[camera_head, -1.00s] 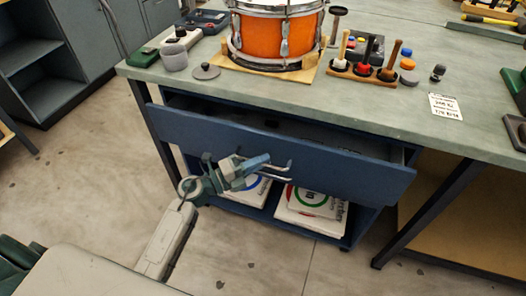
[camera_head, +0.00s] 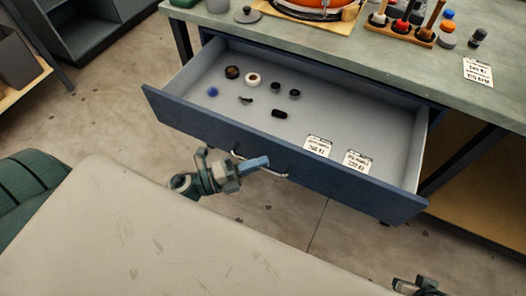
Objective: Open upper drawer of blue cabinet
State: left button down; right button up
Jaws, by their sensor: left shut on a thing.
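The blue cabinet under the bench has its upper drawer (camera_head: 330,171) pulled well out. Its grey inside shows, with several small round parts and two white labels on the drawer floor. My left gripper (camera_head: 262,162) is at the drawer's front, shut on the metal bar handle (camera_head: 273,172). Part of the handle is hidden by the fingers. My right gripper (camera_head: 420,287) shows only in part at the bottom right edge, away from the drawer; its jaws cannot be made out.
The bench top (camera_head: 350,42) above holds an orange drum (camera_head: 300,8), a wooden rack (camera_head: 400,30) with mallets, and a grey lid (camera_head: 247,14). A grey shelf unit (camera_head: 80,45) stands at the far left. Open floor lies left of the drawer.

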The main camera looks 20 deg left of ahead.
pick_arm(q)
jog(key=shift+s, duration=0.25)
jog(key=c, duration=1.8)
grip_release()
jog(key=shift+o, duration=0.2)
jog(key=shift+s+a, duration=0.1)
jog(key=v, duration=1)
jog(key=shift+s+a+b, duration=0.2)
jog(key=shift+a+b, duration=0.1)
jog(key=shift+b, duration=0.05)
pick_arm(e)
jog(key=shift+w+a+f+t, duration=0.3)
jog(key=shift+w+f, duration=0.05)
jog(key=shift+f, duration=0.1)
